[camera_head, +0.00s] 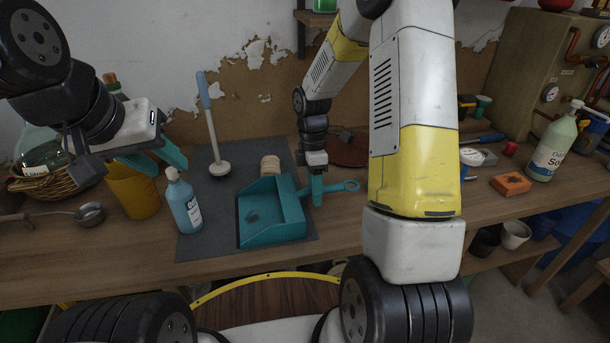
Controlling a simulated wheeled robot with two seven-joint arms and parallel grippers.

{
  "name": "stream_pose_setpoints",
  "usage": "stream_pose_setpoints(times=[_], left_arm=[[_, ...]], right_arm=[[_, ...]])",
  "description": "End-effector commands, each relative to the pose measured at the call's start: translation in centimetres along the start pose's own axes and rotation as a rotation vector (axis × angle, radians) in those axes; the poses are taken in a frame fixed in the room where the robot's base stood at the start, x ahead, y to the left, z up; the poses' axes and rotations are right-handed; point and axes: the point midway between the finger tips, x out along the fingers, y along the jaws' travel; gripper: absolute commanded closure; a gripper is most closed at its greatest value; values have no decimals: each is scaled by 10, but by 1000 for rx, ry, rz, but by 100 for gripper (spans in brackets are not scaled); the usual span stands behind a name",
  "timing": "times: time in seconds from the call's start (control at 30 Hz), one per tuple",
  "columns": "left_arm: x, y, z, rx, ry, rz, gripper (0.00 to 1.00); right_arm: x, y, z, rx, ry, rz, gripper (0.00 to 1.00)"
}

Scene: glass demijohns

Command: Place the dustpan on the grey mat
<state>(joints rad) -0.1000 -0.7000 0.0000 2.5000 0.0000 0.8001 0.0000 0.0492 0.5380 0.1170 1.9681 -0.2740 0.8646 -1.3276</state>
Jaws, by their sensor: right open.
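The teal dustpan (272,228) lies on the grey mat (213,238), its pan over the mat's right part. Its handle (342,187) points right, past the mat's right edge over the bare wood. My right gripper (317,188) points down at the handle, close to the pan, and its jaws are open. Its fingers overlap the handle in the picture, so contact is hard to tell. My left gripper (158,160) is at the left above the bench, with its teal fingers apart and nothing between them.
A blue bottle (184,205), a ladle-like tool with a blue handle (211,130) and a wooden roll (270,165) stand on or by the mat. A yellow cup (133,192) and a basket (50,183) are left. An orange block (510,184) and white bottle (551,148) are right.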

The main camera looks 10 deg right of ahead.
Motion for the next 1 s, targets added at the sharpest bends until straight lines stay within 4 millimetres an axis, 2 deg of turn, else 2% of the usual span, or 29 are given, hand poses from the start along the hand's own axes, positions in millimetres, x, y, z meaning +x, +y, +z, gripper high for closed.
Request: stream_pose_setpoints(times=[0.17,0.6,0.77,0.87,1.0], left_arm=[[0,0,0,0,0,0,64],[0,0,0,0,0,0,64],[0,0,0,0,0,0,64],[0,0,0,0,0,0,64],[0,0,0,0,0,0,64]], right_arm=[[-14,1,0,1,0,4,56],[-102,0,0,1,1,5,56],[-118,0,0,1,0,2,56],[-128,-5,0,30,1,18,56],[-156,-30,0,191,18,99,56]])
